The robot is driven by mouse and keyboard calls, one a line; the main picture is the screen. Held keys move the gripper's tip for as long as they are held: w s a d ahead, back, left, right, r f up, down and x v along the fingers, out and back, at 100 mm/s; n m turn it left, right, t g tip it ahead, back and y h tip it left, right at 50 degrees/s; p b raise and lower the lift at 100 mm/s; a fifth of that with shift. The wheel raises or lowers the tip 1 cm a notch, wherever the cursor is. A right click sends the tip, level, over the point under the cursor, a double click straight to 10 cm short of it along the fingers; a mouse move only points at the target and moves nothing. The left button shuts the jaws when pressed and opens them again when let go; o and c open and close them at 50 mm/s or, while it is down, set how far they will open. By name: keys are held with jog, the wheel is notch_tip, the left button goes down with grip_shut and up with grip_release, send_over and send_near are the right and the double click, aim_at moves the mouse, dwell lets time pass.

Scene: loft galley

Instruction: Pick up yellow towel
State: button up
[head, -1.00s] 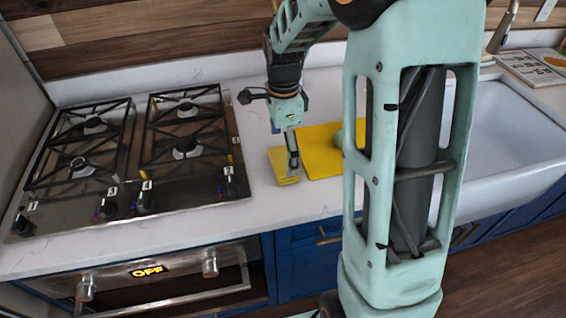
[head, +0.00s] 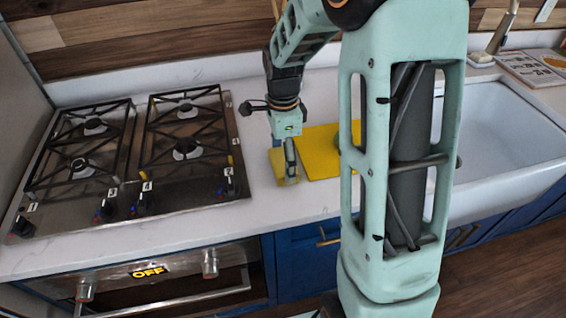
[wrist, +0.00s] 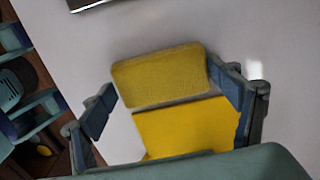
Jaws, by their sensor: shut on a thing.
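The yellow towel (head: 277,163) is a small, dull-yellow, textured rectangle on the white counter, just right of the stove. My gripper (head: 291,181) points down over it and hides part of it in the head view.
A brighter yellow flat board (head: 318,160) lies just right of the towel, partly behind my arm. The gas stove (head: 222,186) is at left and the white sink (head: 500,135) at right. Bare counter (head: 262,222) lies in front of the towel.

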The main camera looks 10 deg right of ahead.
aim_at(284, 161)
jog(key=shift+r, duration=0.55)
notch_tip(284, 161, up, 2)
jog(key=shift+d+r, duration=0.1)
jog(key=shift+r, duration=0.1)
jog(key=s+d+r, duration=0.2)
jog(key=d+r, duration=0.2)
jog(key=d, duration=0.2)
jog(key=s+d+r+b, duration=0.1)
jog(key=s+d+r, duration=0.2)
jog(key=d+r, duration=0.2)
jog(key=shift+s+d+r, duration=0.25)
jog(key=shift+s+d, duration=0.05)
jog(key=shift+d, duration=0.55)
